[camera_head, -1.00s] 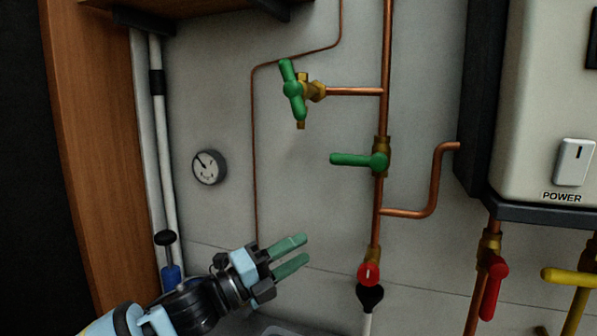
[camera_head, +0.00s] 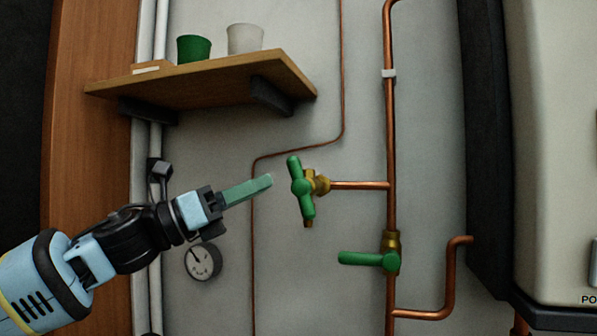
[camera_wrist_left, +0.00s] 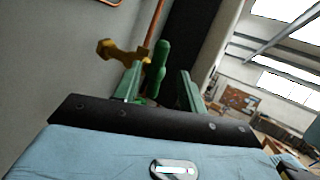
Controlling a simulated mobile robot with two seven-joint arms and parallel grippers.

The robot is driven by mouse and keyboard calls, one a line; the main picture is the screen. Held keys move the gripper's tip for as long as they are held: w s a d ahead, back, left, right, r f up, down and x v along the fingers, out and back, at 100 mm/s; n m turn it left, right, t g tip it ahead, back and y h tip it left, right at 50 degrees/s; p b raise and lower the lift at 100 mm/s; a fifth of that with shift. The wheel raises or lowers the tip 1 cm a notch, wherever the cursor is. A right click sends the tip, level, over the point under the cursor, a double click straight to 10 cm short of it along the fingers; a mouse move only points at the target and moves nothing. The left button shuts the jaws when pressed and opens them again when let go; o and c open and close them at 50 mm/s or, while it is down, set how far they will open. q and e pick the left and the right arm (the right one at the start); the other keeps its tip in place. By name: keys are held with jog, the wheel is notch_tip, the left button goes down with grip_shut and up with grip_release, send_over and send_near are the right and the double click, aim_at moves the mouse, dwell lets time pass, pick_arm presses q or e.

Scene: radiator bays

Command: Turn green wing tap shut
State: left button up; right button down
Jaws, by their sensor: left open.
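The green wing tap (camera_head: 301,188) has a two-winged green handle on a brass body, at the end of a short copper branch pipe. Its wings stand nearly upright, tilted slightly. My left gripper (camera_head: 268,182) is just left of the handle in the head view, apart from it, with its green fingers pointing at it. In the left wrist view the wing tap (camera_wrist_left: 158,65) shows beyond and between the open fingers of the left gripper (camera_wrist_left: 158,85). The lower ends of the handle are partly hidden there. My right gripper is not in view.
A green lever valve (camera_head: 362,259) sits on the vertical pipe below. A wooden shelf (camera_head: 210,82) with a green cup (camera_head: 194,48) and a white cup (camera_head: 245,38) is above. A gauge (camera_head: 202,262) is below my arm. A boiler casing (camera_head: 555,150) stands at right.

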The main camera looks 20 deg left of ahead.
aim_at(296, 180)
pick_arm(q)
jog(key=shift+x, duration=3.95)
jog(key=shift+c, duration=0.3)
grip_shut()
jog(key=shift+f, duration=0.1)
